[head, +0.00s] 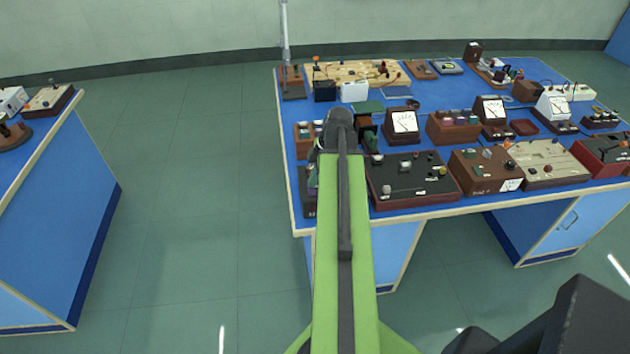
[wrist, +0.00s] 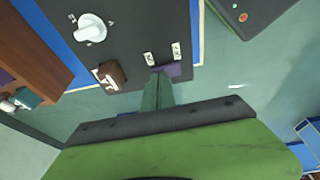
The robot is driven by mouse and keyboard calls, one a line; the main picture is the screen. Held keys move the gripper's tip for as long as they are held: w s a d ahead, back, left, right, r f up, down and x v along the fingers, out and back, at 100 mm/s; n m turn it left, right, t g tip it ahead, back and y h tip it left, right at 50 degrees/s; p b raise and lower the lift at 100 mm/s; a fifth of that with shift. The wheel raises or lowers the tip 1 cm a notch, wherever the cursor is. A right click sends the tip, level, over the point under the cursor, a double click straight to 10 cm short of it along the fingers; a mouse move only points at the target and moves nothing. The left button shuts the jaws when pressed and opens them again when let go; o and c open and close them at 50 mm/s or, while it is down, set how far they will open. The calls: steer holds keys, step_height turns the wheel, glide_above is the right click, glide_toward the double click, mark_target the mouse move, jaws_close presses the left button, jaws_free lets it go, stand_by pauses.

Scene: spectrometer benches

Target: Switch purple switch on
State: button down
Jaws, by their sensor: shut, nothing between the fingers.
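In the wrist view, the purple switch (wrist: 170,69) sits at the edge of a dark grey panel (wrist: 130,30), just below two small white labels. My gripper (wrist: 160,76) is shut and empty. Its fingertips overlap the left part of the purple switch in this view, and I cannot tell whether they touch it. In the head view, my arm reaches to the near left corner of the blue bench (head: 288,150). There it hides most of a dark box (head: 306,188), and the purple switch is not visible.
On the panel are a white knob (wrist: 91,28) and a brown block (wrist: 110,75). A black instrument box (head: 410,178) stands close to the right of my arm, with several others beyond. Another blue bench (head: 60,200) is at left, with clear floor between.

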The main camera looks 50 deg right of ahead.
steer(key=shift+w+f, duration=0.15)
steer(key=shift+f, duration=0.15)
steer(key=shift+s+a+r, duration=0.2)
steer(key=shift+s+a, duration=0.3)
steer(key=shift+s, duration=0.2)
steer(key=shift+d, duration=0.1)
